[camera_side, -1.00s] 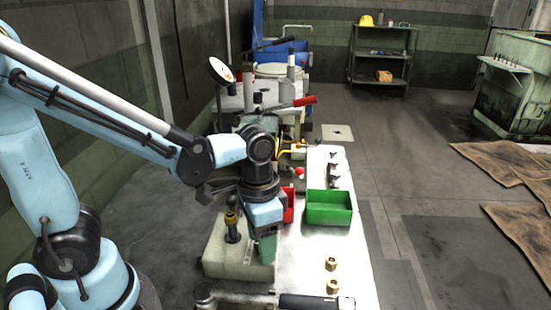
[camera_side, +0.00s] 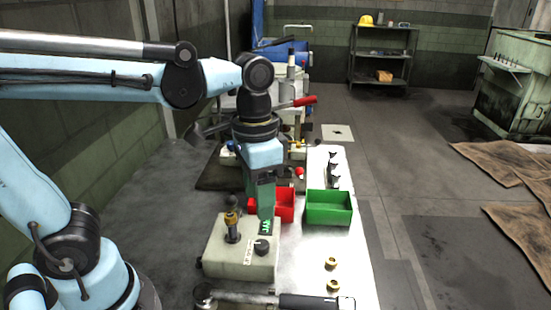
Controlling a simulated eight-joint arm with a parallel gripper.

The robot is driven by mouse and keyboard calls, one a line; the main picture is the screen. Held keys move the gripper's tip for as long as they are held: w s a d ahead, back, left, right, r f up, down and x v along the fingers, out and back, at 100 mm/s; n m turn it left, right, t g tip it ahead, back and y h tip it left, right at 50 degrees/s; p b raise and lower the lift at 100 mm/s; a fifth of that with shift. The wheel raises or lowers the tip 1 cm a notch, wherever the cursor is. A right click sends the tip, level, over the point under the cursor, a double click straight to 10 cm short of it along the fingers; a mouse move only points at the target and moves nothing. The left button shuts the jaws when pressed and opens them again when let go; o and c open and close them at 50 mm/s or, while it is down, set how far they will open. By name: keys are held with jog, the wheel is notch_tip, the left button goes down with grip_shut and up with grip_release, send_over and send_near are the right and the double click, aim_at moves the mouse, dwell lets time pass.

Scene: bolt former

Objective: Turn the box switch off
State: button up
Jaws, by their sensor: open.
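The pale control box (camera_side: 215,256) stands on the near left part of the bench. A black rotary knob (camera_side: 263,246) with a small white label beside it sits on its top. A small green panel (camera_side: 268,228) lies behind the knob. A brass-collared lever (camera_side: 232,225) stands upright on the left of the box. My gripper (camera_side: 266,214) points down over the back of the box, above and behind the knob and apart from it. Its green fingers are open, though the gap between them is hard to make out. Nothing shows between them. The knob's exact setting is too small to read.
A red bin (camera_side: 285,207) stands close behind and right of my gripper, beside a green bin (camera_side: 330,209). Brass nuts (camera_side: 332,263) lie on the bench (camera_side: 305,245) at right. A black-handled tool (camera_side: 315,302) lies along the front.

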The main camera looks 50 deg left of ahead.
jog(key=shift+r, duration=0.85)
jog(key=w+a+f+n+t, duration=0.1)
jog(key=a+f+n+t, duration=0.2)
jog(key=a+t, duration=0.4)
jog(key=shift+w+f+n, duration=0.3)
jog(key=shift+w+f, duration=0.05)
jog(key=shift+f, duration=0.55)
